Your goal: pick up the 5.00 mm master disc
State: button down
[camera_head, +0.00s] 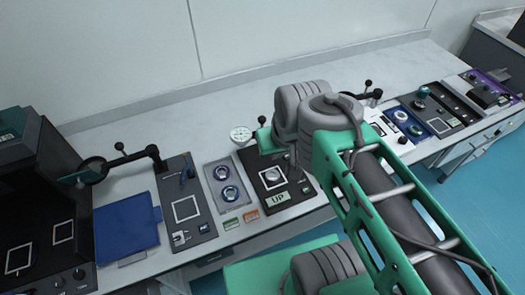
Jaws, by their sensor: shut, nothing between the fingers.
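No label reading 5.00 mm is legible, so I cannot tell which piece is the master disc. A grey tray (239,204) holds two round pieces with dark blue rims, an upper one (222,172) and a lower one (230,194). To its right, a black unit (265,193) marked "UP" has a round silver piece (272,176) on it. My green and grey arm reaches in from the lower right, its upper end above the bench just right of this unit. My gripper is not visible; the arm hides part of the bench there.
Left of the tray are a dark panel (193,227) with a white square outline, a blue mat (125,228) and a lever on a post (153,155). A white dial (241,133) stands behind. More instruments (436,120) line the right. The bench's rear strip is clear.

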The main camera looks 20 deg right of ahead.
aim_at(271, 176)
jog(key=u, duration=2.3)
jog(key=k, duration=1.15)
jog(key=u, duration=0.65)
